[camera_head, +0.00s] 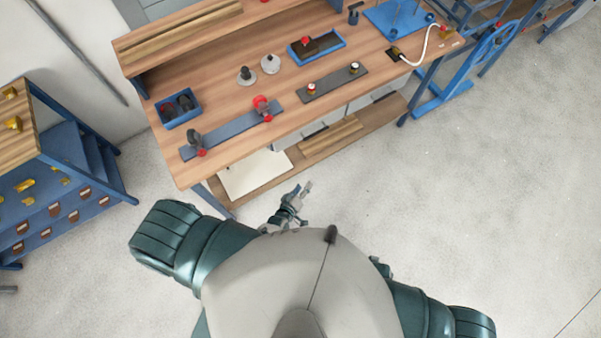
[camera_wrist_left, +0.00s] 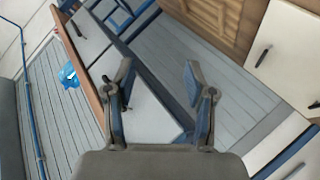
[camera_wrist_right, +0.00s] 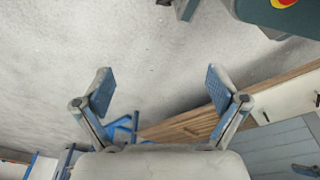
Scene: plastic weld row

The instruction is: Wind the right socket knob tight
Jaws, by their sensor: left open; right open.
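A dark plate (camera_head: 333,83) lies on the workbench and carries two small knobs. The left knob (camera_head: 311,89) has a red and white top. My left gripper (camera_head: 304,198) is open and empty in front of the bench's front edge, apart from both knobs. It also shows open in the left wrist view (camera_wrist_left: 158,72). My right gripper (camera_wrist_right: 158,78) is open and empty in the right wrist view; in the head view my body mostly hides it. Neither wrist view shows the knobs.
The wooden bench (camera_head: 215,90) also holds a blue bar (camera_head: 232,130) with red-handled clamps, a blue bin (camera_head: 180,108), a blue tray (camera_head: 317,48) and two small round-based parts. A lower shelf (camera_head: 332,139) juts beneath. A blue rack stands left. Grey floor is clear at right.

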